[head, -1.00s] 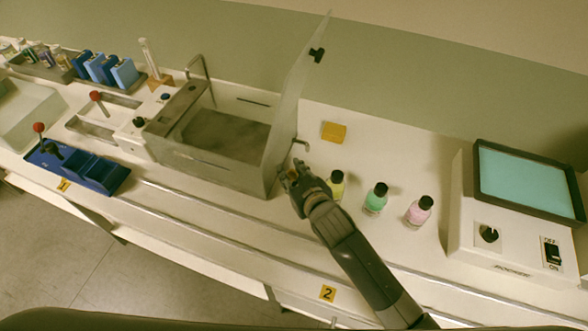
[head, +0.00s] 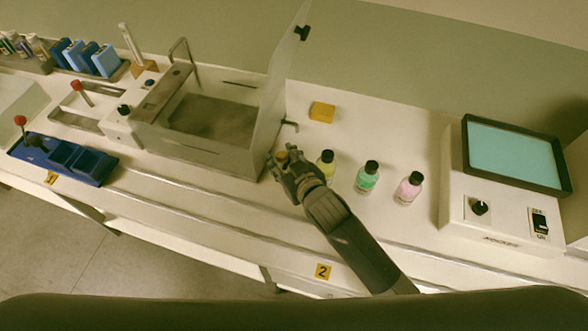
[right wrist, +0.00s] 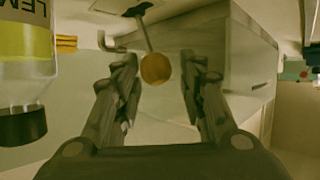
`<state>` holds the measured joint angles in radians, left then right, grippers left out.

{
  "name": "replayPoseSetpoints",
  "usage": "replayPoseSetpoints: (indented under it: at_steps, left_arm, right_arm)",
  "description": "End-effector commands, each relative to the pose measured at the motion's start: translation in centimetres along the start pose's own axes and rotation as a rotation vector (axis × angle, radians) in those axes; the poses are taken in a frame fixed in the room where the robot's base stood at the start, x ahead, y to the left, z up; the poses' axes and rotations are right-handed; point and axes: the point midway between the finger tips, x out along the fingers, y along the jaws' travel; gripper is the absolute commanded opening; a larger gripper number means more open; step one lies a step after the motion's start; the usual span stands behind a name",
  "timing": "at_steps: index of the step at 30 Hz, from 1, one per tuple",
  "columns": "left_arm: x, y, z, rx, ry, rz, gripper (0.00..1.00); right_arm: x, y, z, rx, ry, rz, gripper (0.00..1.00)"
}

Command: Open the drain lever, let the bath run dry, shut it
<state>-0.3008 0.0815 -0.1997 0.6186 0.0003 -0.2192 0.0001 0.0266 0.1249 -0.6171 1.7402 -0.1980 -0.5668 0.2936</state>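The bath (head: 165,143) is a box-shaped tank with a clear lid (head: 275,85) standing raised at its right side; its inside looks grey and murky, and I cannot tell the water level. The drain lever's orange ball knob (head: 282,156) is low by the bath's right front corner. In the right wrist view, which looks upside down, the knob (right wrist: 156,68) sits on a thin metal rod between my right gripper's fingers (right wrist: 160,90). The fingers are open, with gaps on both sides of the knob. My right gripper (head: 287,165) shows at the bath's corner. My left gripper is out of view.
Yellow (head: 326,165), green (head: 368,177) and pink (head: 408,188) bottles stand right of my gripper; the yellow one is close. A short bent pipe (head: 290,125) juts from the bath's right side. A yellow block (head: 321,111) lies behind. A screen device (head: 515,155) stands right.

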Motion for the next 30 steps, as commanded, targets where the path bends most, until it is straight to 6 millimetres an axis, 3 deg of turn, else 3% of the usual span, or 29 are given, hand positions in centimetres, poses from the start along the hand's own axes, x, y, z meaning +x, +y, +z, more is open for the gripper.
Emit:
replayPoseSetpoints:
  at_steps: [9, 15, 21, 30]
  left_arm:
    - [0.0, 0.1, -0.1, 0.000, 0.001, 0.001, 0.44]
    - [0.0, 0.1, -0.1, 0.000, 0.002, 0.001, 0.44]
    - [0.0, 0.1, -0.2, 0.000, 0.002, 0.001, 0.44]
    - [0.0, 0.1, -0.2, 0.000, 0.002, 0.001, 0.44]
  right_arm:
    - [-6.2, -0.2, 0.1, 0.002, -0.001, -0.004, 0.34]
    - [-9.1, -0.1, 0.0, 0.003, 0.000, -0.004, 0.34]
    - [-10.2, -0.1, 0.0, 0.002, -0.001, -0.003, 0.34]
    - [-10.3, -0.1, 0.0, 0.002, 0.000, -0.002, 0.34]
